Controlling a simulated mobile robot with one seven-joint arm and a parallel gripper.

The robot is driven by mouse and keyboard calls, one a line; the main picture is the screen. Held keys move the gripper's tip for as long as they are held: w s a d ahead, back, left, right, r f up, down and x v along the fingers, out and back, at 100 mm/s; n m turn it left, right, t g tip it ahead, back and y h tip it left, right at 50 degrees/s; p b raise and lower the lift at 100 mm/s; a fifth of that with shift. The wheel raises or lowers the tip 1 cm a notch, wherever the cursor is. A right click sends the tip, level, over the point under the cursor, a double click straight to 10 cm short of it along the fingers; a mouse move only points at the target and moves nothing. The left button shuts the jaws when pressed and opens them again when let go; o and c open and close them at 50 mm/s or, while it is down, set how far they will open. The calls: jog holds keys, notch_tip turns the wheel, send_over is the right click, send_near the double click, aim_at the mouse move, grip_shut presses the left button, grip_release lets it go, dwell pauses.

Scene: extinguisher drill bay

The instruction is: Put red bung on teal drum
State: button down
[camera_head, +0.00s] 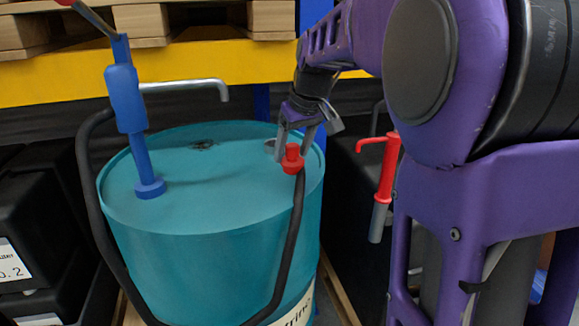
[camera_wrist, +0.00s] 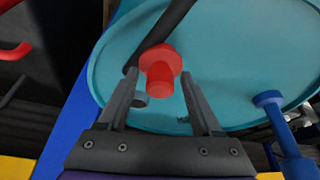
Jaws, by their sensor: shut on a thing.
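The teal drum (camera_head: 230,215) stands upright at centre left in the head view; its top (camera_wrist: 225,65) fills much of the wrist view. My gripper (camera_head: 297,140) is over the right part of the drum top, pointing down. It is shut on the red bung (camera_head: 292,159), a flanged plug that shows between the fingers in the wrist view (camera_wrist: 159,70). The bung appears near the drum's right rim; I cannot tell whether it touches the top. A grey round patch (camera_head: 271,147) on the top lies partly behind my fingers. A dark patch (camera_head: 203,145) lies farther left.
A blue hand pump (camera_head: 133,130) with a grey spout rises from the drum's left side. A black hose (camera_head: 103,235) loops around the drum's front and up near the bung. A red hand pump (camera_head: 385,175) stands right. Black containers (camera_head: 30,225) flank left; a yellow shelf beam (camera_head: 270,62) crosses behind.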

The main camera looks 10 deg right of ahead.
aim_at(293, 161)
jog(key=shift+f+b, duration=0.35)
jog(key=shift+f, duration=1.4)
jog(key=shift+f, duration=0.15)
jog(key=shift+c, duration=0.3)
grip_release()
jog(key=shift+r, duration=0.2)
jog(key=p+v, duration=0.2)
jog(key=v, duration=1)
jog(key=shift+d, duration=0.1)
